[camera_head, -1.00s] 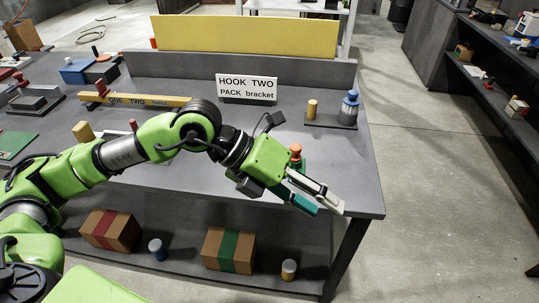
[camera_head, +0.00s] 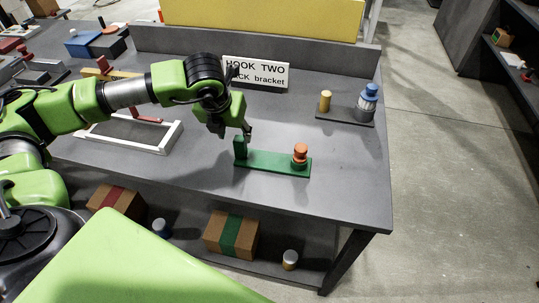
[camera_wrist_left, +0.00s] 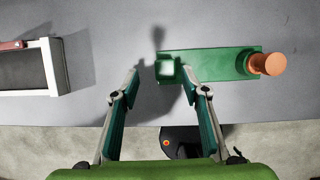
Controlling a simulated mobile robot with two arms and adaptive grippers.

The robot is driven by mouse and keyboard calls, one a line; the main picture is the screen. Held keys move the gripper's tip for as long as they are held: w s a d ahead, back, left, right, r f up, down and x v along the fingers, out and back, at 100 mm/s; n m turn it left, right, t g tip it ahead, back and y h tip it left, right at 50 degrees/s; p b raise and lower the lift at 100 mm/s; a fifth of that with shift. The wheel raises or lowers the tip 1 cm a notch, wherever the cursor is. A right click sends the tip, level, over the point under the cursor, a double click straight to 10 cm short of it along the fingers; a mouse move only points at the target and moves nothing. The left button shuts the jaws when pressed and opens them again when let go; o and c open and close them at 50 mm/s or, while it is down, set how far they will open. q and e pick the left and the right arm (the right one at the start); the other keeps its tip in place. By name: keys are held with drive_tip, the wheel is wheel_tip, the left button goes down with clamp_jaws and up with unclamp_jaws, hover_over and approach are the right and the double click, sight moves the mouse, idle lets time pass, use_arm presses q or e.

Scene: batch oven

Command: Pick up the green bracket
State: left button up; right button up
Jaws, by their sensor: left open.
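The green bracket (camera_head: 270,162) lies near the front right of the grey table, with a flat base and an upright post at its left end. An orange knob-like piece (camera_head: 300,152) stands at its right end. My left gripper (camera_head: 246,130) is beside and above the post, pointing down. In the left wrist view, the open fingers of the left gripper (camera_wrist_left: 161,80) are on either side of the green post of the bracket (camera_wrist_left: 215,63), with nothing held. I cannot tell whether a finger touches the post. My right gripper is not in view.
A white frame (camera_head: 160,150) lies left of the bracket. A sign (camera_head: 255,74) stands behind it, and a dark plate (camera_head: 345,120) with a blue bottle-like piece (camera_head: 367,102) is at the back right. The table's front right corner is clear. Boxes sit on the lower shelf.

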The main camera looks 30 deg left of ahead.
sight(239, 140)
use_arm(q)
drive_tip(key=shift+w+d+f+p, duration=0.15)
drive_tip(key=shift+f+p, duration=0.3)
drive_tip(key=shift+f, duration=0.05)
drive_tip(key=shift+w+d+f+p, duration=0.1)
drive_tip(key=shift+f+p, duration=0.3)
drive_tip(key=shift+f, duration=0.05)
drive_tip(key=p+x, duration=0.1)
drive_tip(key=x, duration=0.2)
drive_tip(key=shift+w+f, duration=0.1)
drive_tip(key=shift+f, duration=0.25)
drive_tip(key=c, duration=1.1)
drive_tip(key=shift+d, duration=0.1)
clamp_jaws()
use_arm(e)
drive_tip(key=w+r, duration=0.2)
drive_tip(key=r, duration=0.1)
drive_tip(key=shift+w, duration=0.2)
